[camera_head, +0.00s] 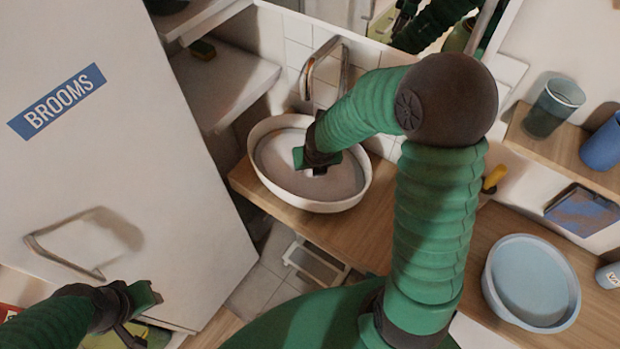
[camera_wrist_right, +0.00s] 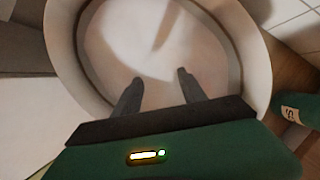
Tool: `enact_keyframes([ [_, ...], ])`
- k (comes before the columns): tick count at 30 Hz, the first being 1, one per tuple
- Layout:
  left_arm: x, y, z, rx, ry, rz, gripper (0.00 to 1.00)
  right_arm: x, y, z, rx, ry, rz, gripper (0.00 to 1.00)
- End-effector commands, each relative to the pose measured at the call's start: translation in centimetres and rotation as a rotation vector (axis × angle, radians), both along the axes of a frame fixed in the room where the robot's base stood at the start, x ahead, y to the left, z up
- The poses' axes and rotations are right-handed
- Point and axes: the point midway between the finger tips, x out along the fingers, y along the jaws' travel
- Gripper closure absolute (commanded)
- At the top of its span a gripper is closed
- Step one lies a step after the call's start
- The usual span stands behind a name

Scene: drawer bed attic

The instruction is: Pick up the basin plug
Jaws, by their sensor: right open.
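The white oval basin (camera_head: 357,190) stands on the wooden counter below the mirror. My right gripper (camera_head: 319,171) reaches down into it from the right. In the right wrist view my right gripper (camera_wrist_right: 160,77) is open, with its two dark fingers apart and nothing between them. The basin (camera_wrist_right: 62,50) fills much of that view, its inner floor pale with shadow streaks. I cannot make out the basin plug in either view; the gripper and arm cover part of the basin. My left gripper (camera_head: 138,305) is low at the left, near the cabinet; its fingers are unclear.
A curved metal tap (camera_head: 310,68) rises behind the basin. A round blue tub (camera_head: 530,283) sits on the counter at right. A shelf (camera_head: 545,145) above holds a blue-grey cup (camera_head: 553,108). The white BROOMS cabinet (camera_head: 120,150) stands at left. A yellow-handled item (camera_head: 494,178) is near the wall.

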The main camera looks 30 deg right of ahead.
Motion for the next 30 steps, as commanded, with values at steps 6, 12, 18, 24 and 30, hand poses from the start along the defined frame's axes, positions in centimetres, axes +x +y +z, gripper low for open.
enact_keyframes([
  [6,0.1,0.0,-2.3,0.0,-0.001,0.0,0.64,1.3,-0.2,-3.2,-0.002,-0.001,0.001,0.51],
  [12,0.1,0.0,-3.7,0.0,-0.001,0.001,0.64,2.9,-1.2,-6.0,0.001,0.0,0.0,0.51],
  [18,0.1,0.1,-4.6,0.0,-0.001,0.001,0.64,3.8,-1.7,-7.8,0.0,-0.002,-0.001,0.51],
  [24,0.1,0.0,-4.5,0.0,-0.001,0.0,0.64,3.8,-1.6,-7.5,0.0,-0.003,0.0,0.54],
  [30,0.1,0.0,-4.5,0.0,-0.001,0.0,0.64,3.8,-1.5,-7.5,-0.001,-0.003,0.0,0.8],
])
